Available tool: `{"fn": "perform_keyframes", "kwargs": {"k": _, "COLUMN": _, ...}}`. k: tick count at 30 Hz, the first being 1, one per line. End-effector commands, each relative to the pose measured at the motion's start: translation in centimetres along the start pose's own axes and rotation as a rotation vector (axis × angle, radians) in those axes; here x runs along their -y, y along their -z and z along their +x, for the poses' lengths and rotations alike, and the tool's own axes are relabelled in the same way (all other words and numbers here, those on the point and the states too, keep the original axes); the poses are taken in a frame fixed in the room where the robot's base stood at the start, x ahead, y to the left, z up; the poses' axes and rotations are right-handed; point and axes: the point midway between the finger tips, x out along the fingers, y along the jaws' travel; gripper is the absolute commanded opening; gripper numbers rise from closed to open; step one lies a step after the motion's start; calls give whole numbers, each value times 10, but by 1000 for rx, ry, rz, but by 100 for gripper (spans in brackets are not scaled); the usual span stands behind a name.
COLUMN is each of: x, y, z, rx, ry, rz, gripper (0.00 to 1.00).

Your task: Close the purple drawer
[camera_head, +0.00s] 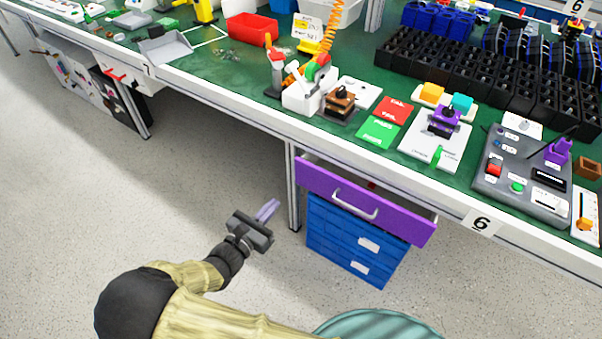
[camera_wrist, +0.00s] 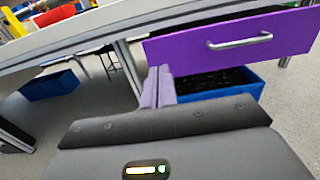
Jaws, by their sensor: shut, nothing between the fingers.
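The purple drawer (camera_head: 366,201) under the workbench is pulled out somewhat, with a dark gap showing behind its front. It has a silver bar handle (camera_head: 355,205). In the wrist view the purple drawer front (camera_wrist: 232,45) and its handle (camera_wrist: 239,42) are at the upper right. My gripper (camera_head: 267,210) is to the left of the drawer in the head view, apart from it, in front of the bench leg. Its purple fingers (camera_wrist: 158,85) are shut with nothing between them.
A blue drawer unit (camera_head: 355,240) stands below the purple drawer. A metal bench leg (camera_head: 293,188) is just left of the drawer. The green bench top (camera_head: 345,130) above holds switches, boxes and racks. The floor (camera_head: 150,190) to the left is clear.

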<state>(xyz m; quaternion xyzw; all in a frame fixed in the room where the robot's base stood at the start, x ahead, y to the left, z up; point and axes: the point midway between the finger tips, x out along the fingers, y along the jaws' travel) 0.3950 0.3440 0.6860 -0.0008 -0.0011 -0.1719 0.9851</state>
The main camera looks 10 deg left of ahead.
Motion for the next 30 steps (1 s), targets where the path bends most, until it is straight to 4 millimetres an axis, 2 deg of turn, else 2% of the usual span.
{"fn": "perform_keyframes", "kwargs": {"k": 8, "x": 1, "y": 0, "z": 14, "rx": 0, "ry": 4, "rz": 0, "gripper": 0}}
{"fn": "perform_keyframes", "kwargs": {"k": 24, "x": 2, "y": 2, "z": 106, "rx": -2, "ry": 6, "rz": 1, "gripper": 0}}
{"fn": "perform_keyframes", "kwargs": {"k": 30, "x": 1, "y": 2, "z": 133, "rx": -2, "ry": 4, "rz": 2, "gripper": 0}}
